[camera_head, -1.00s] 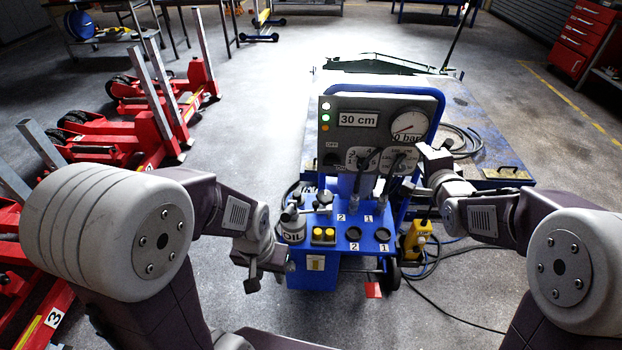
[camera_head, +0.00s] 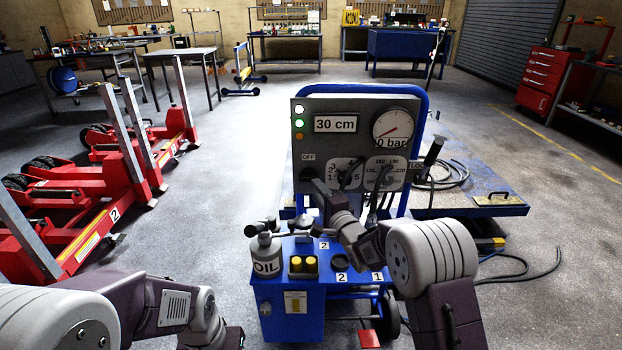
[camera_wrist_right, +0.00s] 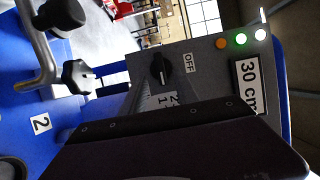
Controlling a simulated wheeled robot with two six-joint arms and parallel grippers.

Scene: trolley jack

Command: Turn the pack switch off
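The pack switch is a black rotary knob beside the OFF label on the lower left of the grey panel (camera_head: 345,112). In the right wrist view the knob (camera_wrist_right: 161,69) shows clear, with the OFF label (camera_wrist_right: 189,63) to its right. I cannot tell exactly which mark it points to. In the head view my right gripper (camera_head: 318,188) is just in front of the switch and partly hides it. Its fingers are too small and dark to read, and a dark gripper part fills the bottom of the wrist view. My left gripper is mostly cut off at the bottom edge.
The green lamp (camera_head: 299,124) is lit above the switch. An oil can (camera_head: 265,258) and yellow buttons (camera_head: 303,264) are on the blue cart (camera_head: 282,293) below. Red jacks (camera_head: 75,205) stand left.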

